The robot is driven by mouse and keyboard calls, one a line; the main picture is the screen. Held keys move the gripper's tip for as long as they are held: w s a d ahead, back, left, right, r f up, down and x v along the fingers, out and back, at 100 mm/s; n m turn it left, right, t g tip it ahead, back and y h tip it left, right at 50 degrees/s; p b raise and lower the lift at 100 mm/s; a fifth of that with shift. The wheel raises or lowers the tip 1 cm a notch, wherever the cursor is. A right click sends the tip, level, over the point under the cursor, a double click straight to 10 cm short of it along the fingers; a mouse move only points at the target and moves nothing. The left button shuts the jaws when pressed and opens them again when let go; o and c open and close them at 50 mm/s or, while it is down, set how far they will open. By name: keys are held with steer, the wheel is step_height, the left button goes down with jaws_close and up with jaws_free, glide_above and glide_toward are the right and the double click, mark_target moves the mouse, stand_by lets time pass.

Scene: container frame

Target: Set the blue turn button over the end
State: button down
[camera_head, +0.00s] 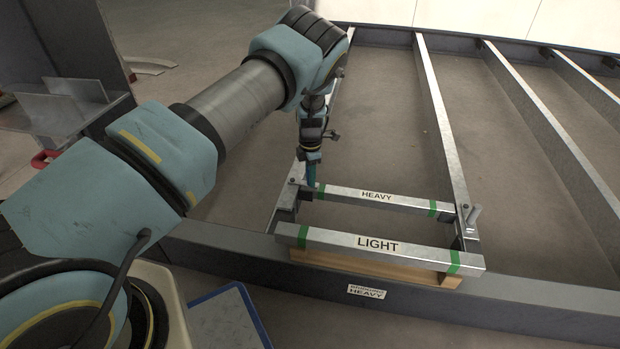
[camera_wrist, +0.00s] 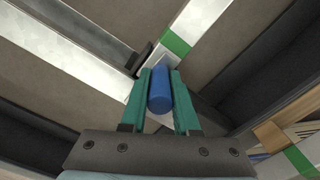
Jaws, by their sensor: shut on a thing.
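The blue turn button (camera_wrist: 160,89) shows in the wrist view as a short blue cylinder between the teal fingers. My gripper (camera_wrist: 161,88) is shut on it. In the head view my gripper (camera_head: 311,176) points down at the left end of the bar marked HEAVY (camera_head: 405,200), and its fingers hide the button there. A green band (camera_wrist: 176,42) on a pale bar lies just beyond the fingertips in the wrist view. How the button sits against the bar end is partly hidden by the fingers.
The bar marked LIGHT (camera_head: 320,237) lies in front, above a wooden piece (camera_head: 345,264). A metal upright (camera_head: 474,214) stands at the right end of the HEAVY bar. Long rails (camera_head: 440,120) run to the back. A blue-edged panel (camera_head: 228,318) lies at the lower left.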

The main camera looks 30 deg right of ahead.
stand_by(0.3)
steer(key=c, duration=0.7)
jaws_free()
steer(key=shift+o, duration=0.2)
step_height(320, 180, up, 11)
steer(key=p, duration=0.3)
steer(key=shift+f, duration=0.1)
